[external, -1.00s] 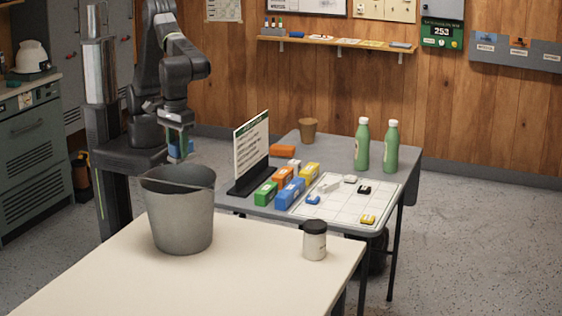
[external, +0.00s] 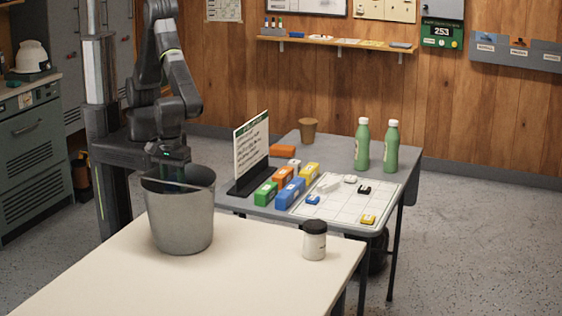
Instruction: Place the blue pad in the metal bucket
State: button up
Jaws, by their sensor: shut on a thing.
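The grey metal bucket (external: 181,222) stands upright on the cream table at the left, its handle lying across the rim. My gripper (external: 172,176) points down into the bucket's mouth, with its fingertips below the rim and partly hidden by the near wall. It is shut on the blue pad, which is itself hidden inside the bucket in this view. I cannot tell whether the pad touches the bucket's floor or walls.
The cream table (external: 250,277) also holds a white jar with a dark lid (external: 314,240). Behind it, a grey table (external: 337,151) carries a sign (external: 251,147), coloured boxes, a marked board (external: 345,205), green bottles (external: 391,148) and a brown cup (external: 308,130).

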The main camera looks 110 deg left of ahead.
aim_at(173, 178)
notch_tip(173, 178, down, 5)
jog(key=shift+r+p, duration=0.1)
jog(key=shift+p, duration=0.25)
jog(key=shift+f+b, duration=0.65)
jog(key=shift+f, duration=0.1)
jog(key=o, duration=1)
jog(key=shift+c, duration=0.2)
jog(key=shift+r+p, duration=0.5)
jog(key=shift+r, duration=0.05)
notch_tip(173, 178, up, 12)
jog(key=shift+r+b, duration=0.15)
jog(key=shift+b, duration=0.55)
